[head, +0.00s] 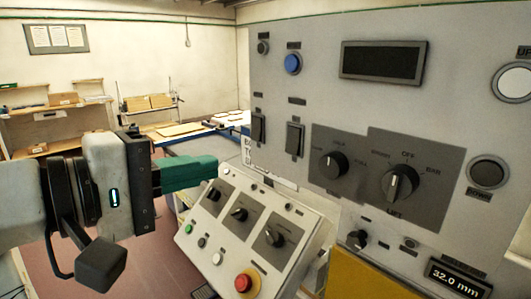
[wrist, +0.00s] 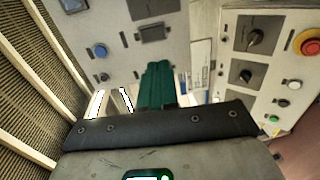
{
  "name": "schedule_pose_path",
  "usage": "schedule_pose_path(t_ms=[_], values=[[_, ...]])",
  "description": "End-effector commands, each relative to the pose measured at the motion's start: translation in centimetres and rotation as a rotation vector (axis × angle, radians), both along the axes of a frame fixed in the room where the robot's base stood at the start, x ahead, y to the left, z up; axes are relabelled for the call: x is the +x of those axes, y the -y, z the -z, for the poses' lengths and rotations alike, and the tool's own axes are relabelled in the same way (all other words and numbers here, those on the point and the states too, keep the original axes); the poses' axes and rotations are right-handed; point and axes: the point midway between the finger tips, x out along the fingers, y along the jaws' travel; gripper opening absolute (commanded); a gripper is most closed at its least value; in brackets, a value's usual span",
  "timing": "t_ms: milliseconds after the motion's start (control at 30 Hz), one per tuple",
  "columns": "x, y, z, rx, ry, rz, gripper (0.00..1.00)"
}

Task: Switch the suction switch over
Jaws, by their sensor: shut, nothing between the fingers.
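The grey upright panel (head: 330,105) carries two dark rocker switches, a left one (head: 258,128) and a right one (head: 295,139). Their labels are too small to read, so I cannot tell which control is the suction switch. A dark switch (wrist: 152,33) also shows in the wrist view, beyond my fingertips. My gripper (head: 214,166) has green fingers, shut together and empty. In the head view it is left of and below the rockers, apart from them. In the wrist view the closed fingers (wrist: 159,68) point towards the panel.
A sloping console (head: 218,222) with rotary knobs and a red stop button (head: 243,283) sits below my gripper. The upright panel also has a blue button (head: 292,63), large knobs (head: 399,183) and a dark display (head: 383,62). Shelves (head: 60,115) stand at the back left.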

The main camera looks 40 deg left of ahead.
Motion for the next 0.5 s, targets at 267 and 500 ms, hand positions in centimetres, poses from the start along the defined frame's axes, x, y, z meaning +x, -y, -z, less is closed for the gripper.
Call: schedule_pose_path(t_ms=[267,500], values=[[3.5,0.3,0.3,-0.001,-0.002,0.003,0.00],[8.3,0.7,0.8,-0.001,-0.002,0.004,0.00]])
